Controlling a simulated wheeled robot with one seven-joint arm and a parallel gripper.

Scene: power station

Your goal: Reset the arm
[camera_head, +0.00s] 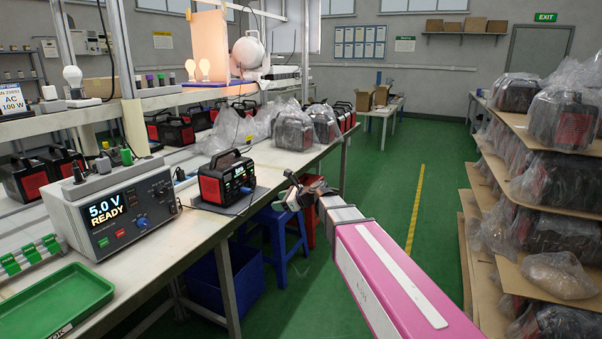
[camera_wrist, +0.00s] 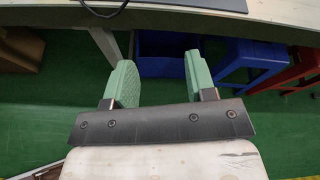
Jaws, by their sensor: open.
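My gripper (camera_wrist: 160,82) shows in the wrist view with its two green pads apart and nothing between them. In the head view my arm reaches in from the lower right, and my gripper (camera_head: 291,196) is small and partly seen in front of the workbench edge. A black and red power station (camera_head: 226,178) stands on the workbench (camera_head: 180,238) to the left of the gripper, apart from it. A power supply unit (camera_head: 118,212) reading "5.0 V READY" stands further left on the bench.
A green tray (camera_head: 52,303) lies at the bench's front left. Shelves of bagged power stations (camera_head: 560,170) stand at right. The green floor aisle (camera_head: 432,190) between is clear.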

